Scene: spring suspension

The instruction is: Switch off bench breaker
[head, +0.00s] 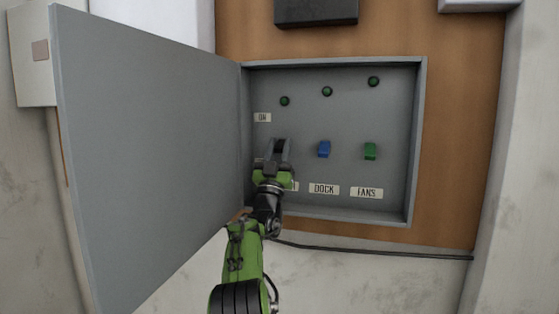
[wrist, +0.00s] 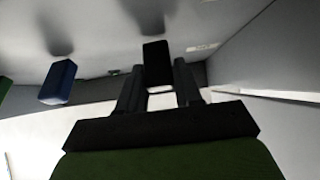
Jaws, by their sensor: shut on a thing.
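The breaker box (head: 415,150) is open on the wall. To the right are the blue switch (head: 324,149) above the DOCK label (head: 324,188) and the green switch (head: 370,151) above the FANS label (head: 367,192).
The grey door (head: 150,150) stands open at the left, close beside my arm. Three dark green lamps (head: 327,91) line the top of the box. An ON label (head: 262,117) is at upper left. A black cable (head: 380,252) runs below the box.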

